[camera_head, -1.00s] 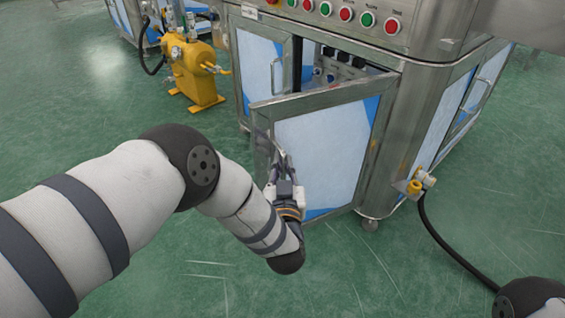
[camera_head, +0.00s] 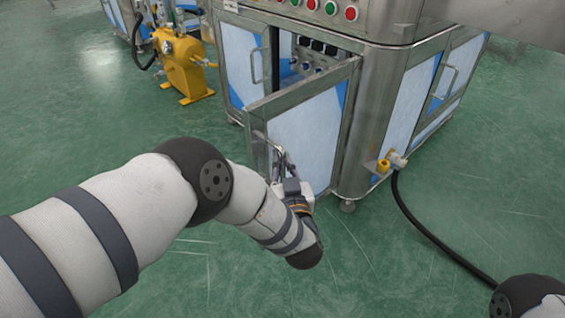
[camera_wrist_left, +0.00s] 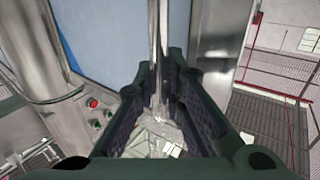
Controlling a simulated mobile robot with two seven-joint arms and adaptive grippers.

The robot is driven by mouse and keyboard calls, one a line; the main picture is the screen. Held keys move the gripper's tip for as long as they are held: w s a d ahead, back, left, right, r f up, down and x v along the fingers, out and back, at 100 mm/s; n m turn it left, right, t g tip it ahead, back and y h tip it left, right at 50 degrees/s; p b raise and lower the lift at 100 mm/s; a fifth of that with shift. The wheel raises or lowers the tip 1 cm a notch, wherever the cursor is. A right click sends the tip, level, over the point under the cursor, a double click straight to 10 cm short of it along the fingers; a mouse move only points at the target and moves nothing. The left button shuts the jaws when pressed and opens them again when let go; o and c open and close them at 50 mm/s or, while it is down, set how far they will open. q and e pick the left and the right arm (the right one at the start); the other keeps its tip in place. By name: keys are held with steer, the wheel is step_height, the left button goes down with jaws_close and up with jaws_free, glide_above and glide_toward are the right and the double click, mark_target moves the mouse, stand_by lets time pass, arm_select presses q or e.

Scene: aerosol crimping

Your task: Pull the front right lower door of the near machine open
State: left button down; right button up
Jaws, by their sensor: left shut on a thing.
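The near machine's front right lower door (camera_head: 307,129) is a steel-framed panel with a pale blue-white face. It stands swung out, with a wide gap at its left edge showing the cabinet interior. My left gripper (camera_head: 280,160) is at the door's free left edge, shut on the door handle. In the left wrist view the fingers (camera_wrist_left: 160,95) close around a thin upright metal bar, the handle (camera_wrist_left: 158,45), beside the door. The exact finger contact is partly hidden. My right gripper is out of view; only a piece of my right arm shows at the lower right.
The front left lower door (camera_head: 243,63) is closed beside the opening. Dark switches (camera_head: 318,47) show inside. A yellow pump unit (camera_head: 183,68) stands at the left. A black hose (camera_head: 425,235) runs from a side fitting across the green floor. Floor before the door is clear.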

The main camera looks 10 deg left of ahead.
arm_select(q)
steer(key=shift+s+f, duration=0.1)
steer(key=c, duration=1.7)
jaws_free()
steer(key=shift+o, duration=0.2)
steer(key=v, duration=1.2)
